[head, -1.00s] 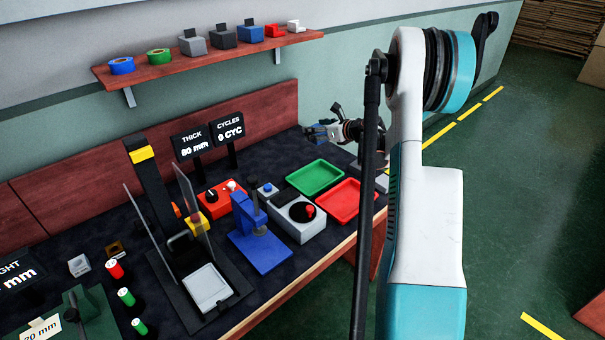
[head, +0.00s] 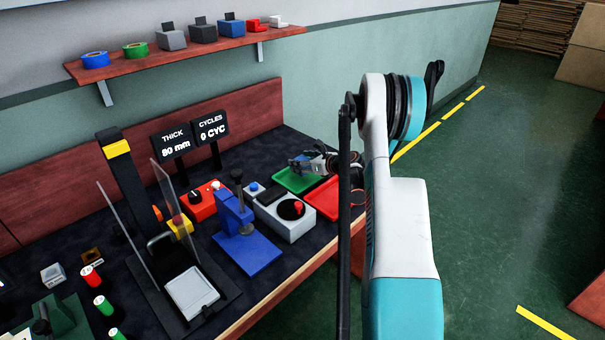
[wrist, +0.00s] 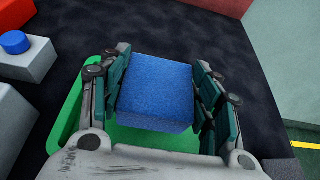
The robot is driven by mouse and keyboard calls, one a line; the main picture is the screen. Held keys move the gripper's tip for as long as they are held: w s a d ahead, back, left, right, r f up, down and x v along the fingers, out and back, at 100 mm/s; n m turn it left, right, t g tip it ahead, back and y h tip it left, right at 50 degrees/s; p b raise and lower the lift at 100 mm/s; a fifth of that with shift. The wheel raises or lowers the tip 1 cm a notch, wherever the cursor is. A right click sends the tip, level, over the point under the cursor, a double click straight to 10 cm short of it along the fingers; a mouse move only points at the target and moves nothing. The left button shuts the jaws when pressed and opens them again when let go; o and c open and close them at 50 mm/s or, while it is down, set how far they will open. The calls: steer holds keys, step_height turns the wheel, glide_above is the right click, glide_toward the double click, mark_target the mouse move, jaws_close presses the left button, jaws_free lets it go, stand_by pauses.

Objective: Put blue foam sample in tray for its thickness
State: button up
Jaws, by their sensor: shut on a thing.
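The blue foam sample (wrist: 156,90) is a block held between the two fingers of my gripper (wrist: 162,95) in the wrist view. In that view the foam is over the green tray (wrist: 66,125); whether it touches the tray cannot be told. In the head view my gripper (head: 305,163) is above the green tray (head: 291,184), at the back right of the table. The red tray (head: 322,204) lies just in front and to the right of the green one. The thickness display (head: 174,143) reads 80 mm.
A grey box with a red knob (head: 300,231) stands left of the trays. A blue press (head: 246,250) and a test stand with clear shields (head: 170,215) are further left. A cycles display (head: 211,129) reads 0. A shelf (head: 190,50) hangs above.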

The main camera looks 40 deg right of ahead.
steer(key=shift+f+b, duration=0.7)
steer(key=shift+f, duration=1.3)
steer(key=shift+f, duration=0.1)
steer(key=o, duration=0.8)
steer(key=shift+s+r, duration=0.25)
steer(key=p+v, duration=0.3)
steer(key=v, duration=0.8)
steer(key=shift+s, duration=0.25)
